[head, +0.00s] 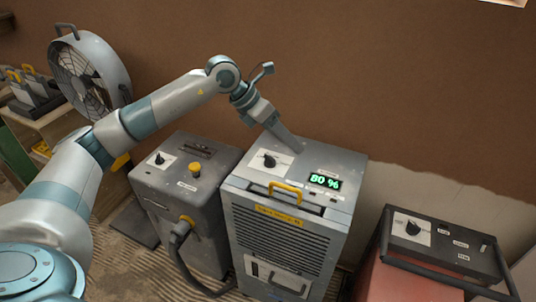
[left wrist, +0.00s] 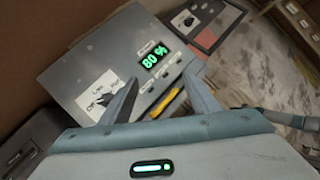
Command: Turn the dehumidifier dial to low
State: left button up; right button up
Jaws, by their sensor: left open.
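The grey dehumidifier (head: 290,190) stands in the middle of the head view, with a lit green display (head: 325,181) reading 80 %. Its black dial (head: 269,161) sits on a white label on the top panel, left of the display. The dial also shows in the left wrist view (left wrist: 104,98), partly behind a finger; its exact setting is too small to read. My left gripper (head: 297,147) is over the back of the top panel, behind and right of the dial. In the left wrist view its two fingers (left wrist: 163,72) are apart and empty. My right gripper is not visible.
A yellow handle (head: 285,192) rises at the dehumidifier's front edge. A grey machine (head: 185,180) with a hose and its own knob stands close on the left. A red machine (head: 440,265) with a black frame stands at right. The brown wall is close behind.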

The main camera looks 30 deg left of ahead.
pick_arm(q)
jog(key=a+r+n+y, duration=0.1)
jog(key=a+y, duration=0.3)
jog(key=a, duration=0.8)
jog(key=shift+w+r, duration=0.4)
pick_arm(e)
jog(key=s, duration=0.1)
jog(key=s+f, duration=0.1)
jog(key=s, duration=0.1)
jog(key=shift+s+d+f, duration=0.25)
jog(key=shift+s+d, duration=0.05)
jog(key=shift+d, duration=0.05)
pick_arm(q)
jog(key=shift+d, duration=0.15)
jog(key=p, duration=0.6)
send_near(269, 156)
jog(key=x, duration=0.7)
jog(key=shift+w+d+f, duration=0.1)
jog(key=shift+d+f, duration=0.05)
jog(key=shift+w+d+f, duration=0.1)
jog(key=shift+w+f, duration=0.1)
jog(key=shift+f, duration=0.35)
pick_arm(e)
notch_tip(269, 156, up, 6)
pick_arm(q)
jog(key=shift+c, duration=0.3)
jog(key=c, duration=1)
